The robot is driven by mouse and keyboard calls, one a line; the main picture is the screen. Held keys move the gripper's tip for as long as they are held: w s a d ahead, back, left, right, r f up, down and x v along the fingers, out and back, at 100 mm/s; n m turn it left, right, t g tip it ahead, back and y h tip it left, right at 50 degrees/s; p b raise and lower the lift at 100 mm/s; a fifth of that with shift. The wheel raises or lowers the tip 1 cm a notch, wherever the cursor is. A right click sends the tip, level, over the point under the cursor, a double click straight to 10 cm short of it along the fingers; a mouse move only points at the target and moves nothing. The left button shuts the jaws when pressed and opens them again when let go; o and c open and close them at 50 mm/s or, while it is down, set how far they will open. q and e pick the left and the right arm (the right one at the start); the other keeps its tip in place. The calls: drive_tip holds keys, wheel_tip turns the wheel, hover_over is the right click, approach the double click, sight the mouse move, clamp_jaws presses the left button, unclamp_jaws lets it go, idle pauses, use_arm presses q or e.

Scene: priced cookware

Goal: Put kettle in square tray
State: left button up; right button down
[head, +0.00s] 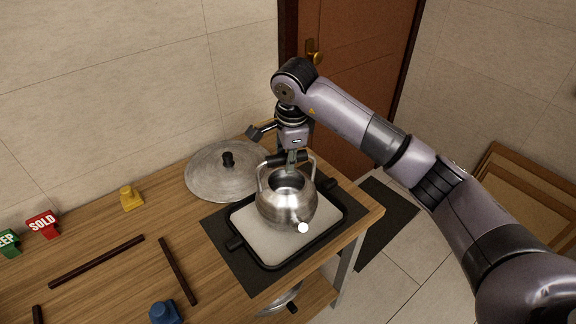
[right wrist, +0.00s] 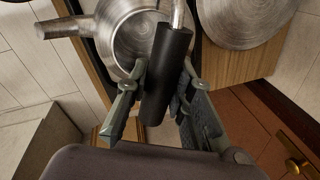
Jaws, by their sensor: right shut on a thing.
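The steel kettle (head: 287,207) is upright within the outline of the square tray (head: 256,240), which has a pale base, a black rim and black handles. I cannot tell whether the kettle touches the tray or hangs just above it. My right gripper (head: 291,158) is at the top of the kettle, shut on its black handle grip. In the right wrist view the gripper (right wrist: 164,80) has its fingers on either side of the black grip (right wrist: 167,68), with the open kettle body (right wrist: 125,35) beyond. My left gripper is not in view.
A round metal lid (head: 215,172) lies behind the tray on the wooden table (head: 120,285). Red (head: 43,224), green (head: 8,243), yellow (head: 131,198) and blue (head: 164,312) blocks and dark strips (head: 97,262) are to the left. The table's right edge is close to the tray.

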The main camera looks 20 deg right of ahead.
wheel_tip(320, 180, down, 2)
drive_tip(key=shift+s+f+p, duration=0.1)
drive_tip(key=shift+f+p, duration=0.1)
drive_tip(key=shift+p, duration=0.1)
drive_tip(key=shift+f, duration=0.35)
drive_tip(key=c, duration=1.9)
unclamp_jaws()
drive_tip(key=shift+f, duration=0.2)
drive_tip(key=o, duration=0.5)
drive_tip(key=shift+r, duration=0.1)
